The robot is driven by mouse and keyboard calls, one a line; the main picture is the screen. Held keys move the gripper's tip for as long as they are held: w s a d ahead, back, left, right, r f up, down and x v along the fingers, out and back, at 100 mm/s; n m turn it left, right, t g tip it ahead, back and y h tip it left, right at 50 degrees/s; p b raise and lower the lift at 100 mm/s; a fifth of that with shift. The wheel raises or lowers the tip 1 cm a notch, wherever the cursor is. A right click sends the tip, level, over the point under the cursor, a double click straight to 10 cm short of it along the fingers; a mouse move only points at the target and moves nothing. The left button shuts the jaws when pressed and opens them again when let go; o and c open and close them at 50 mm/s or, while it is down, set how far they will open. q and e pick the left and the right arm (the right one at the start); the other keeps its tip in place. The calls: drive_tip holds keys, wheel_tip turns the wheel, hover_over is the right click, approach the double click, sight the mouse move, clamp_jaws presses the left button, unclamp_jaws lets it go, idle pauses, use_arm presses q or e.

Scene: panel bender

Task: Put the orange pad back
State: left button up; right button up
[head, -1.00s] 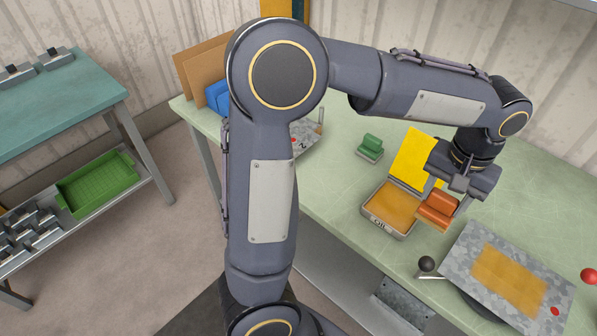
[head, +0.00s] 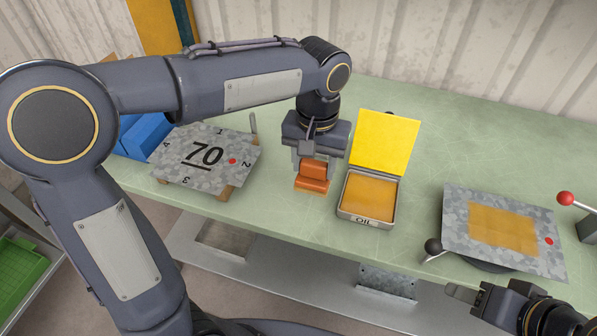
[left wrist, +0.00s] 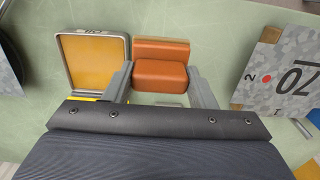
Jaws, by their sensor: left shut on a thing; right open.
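The orange pad (head: 312,175) is a small block with a raised grip on a wider base. My left gripper (head: 312,160) is shut on its upper part, close over the green bench and left of the oil box. The left wrist view shows the pad (left wrist: 160,68) between the two fingers. I cannot tell whether its base touches the bench. The oil box (head: 368,197) is open, with its yellow lid (head: 385,140) up and an orange-brown surface inside; it also shows in the left wrist view (left wrist: 96,90). My right gripper (head: 470,297) is open and empty at the lower right.
A grey plate marked 70 (head: 190,165) lies left of the pad. Another grey plate with an oily patch (head: 460,215) is on the right, near a black knob (head: 433,246) and a red knob (head: 565,198). Blue blocks (head: 145,135) stand at the far left.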

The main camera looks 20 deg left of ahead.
use_arm(q)
drive_tip(key=w+a+f, duration=0.1)
drive_tip(key=f, duration=0.2)
drive_tip(key=w+a+f, duration=0.1)
drive_tip(key=w+f, duration=0.1)
drive_tip(key=w+a+f, duration=0.1)
drive_tip(key=f, duration=0.2)
drive_tip(key=shift+w+a+f, duration=0.15)
drive_tip(key=shift+a+f, duration=0.15)
drive_tip(key=shift+f, duration=0.35)
drive_tip(key=shift+f, duration=0.15)
drive_tip(key=o, duration=0.9)
drive_tip(key=shift+o, duration=0.2)
